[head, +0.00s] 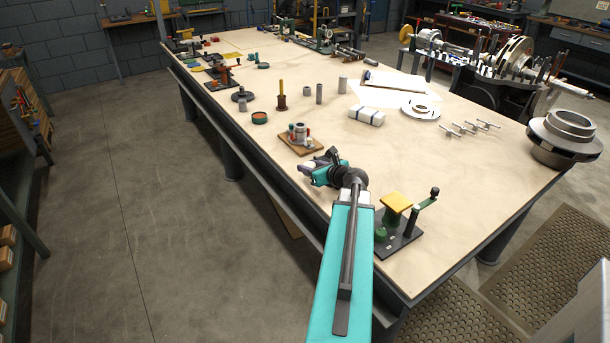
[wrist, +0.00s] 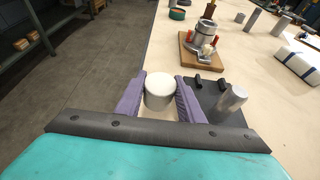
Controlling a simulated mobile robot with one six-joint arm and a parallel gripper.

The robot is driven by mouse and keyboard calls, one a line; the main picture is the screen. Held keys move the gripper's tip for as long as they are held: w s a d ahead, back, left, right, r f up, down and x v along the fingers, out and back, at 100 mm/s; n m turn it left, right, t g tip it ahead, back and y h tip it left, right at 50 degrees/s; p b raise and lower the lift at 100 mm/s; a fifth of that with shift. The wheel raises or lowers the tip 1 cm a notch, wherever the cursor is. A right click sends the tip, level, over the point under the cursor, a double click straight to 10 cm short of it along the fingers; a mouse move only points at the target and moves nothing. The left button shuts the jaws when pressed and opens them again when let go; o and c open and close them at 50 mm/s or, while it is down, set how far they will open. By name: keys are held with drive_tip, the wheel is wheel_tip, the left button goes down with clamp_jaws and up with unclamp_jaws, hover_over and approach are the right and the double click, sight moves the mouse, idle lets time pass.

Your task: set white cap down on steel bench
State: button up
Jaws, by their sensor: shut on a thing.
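The white cap (wrist: 160,88) is a short round piece with a flat top. My gripper (wrist: 159,97) is shut on it, one purple finger on each side. In the head view my gripper (head: 309,170) is at the near left edge of the long bench (head: 365,200), which has a pale top and dark frame. I cannot make out the cap in that view. The wrist view shows the cap against the bench's left edge, with floor to its left. The cap's underside is hidden, so I cannot tell whether it touches the bench.
A dark plate with a grey cylinder (wrist: 232,100) is just right of my gripper. A wooden board with a metal fitting (head: 300,140) lies beyond.

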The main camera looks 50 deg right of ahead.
wheel_tip(320, 180, down, 3)
drive_tip(key=b, duration=0.3)
drive_tip(key=shift+d+f, duration=0.1)
drive_tip(key=shift+d, duration=0.05)
drive_tip(key=shift+f+b, duration=0.25)
drive_tip(key=shift+b, duration=0.05)
drive_tip(key=shift+f, duration=0.2)
drive_tip(key=o, duration=1)
drive_tip(key=shift+r, duration=0.1)
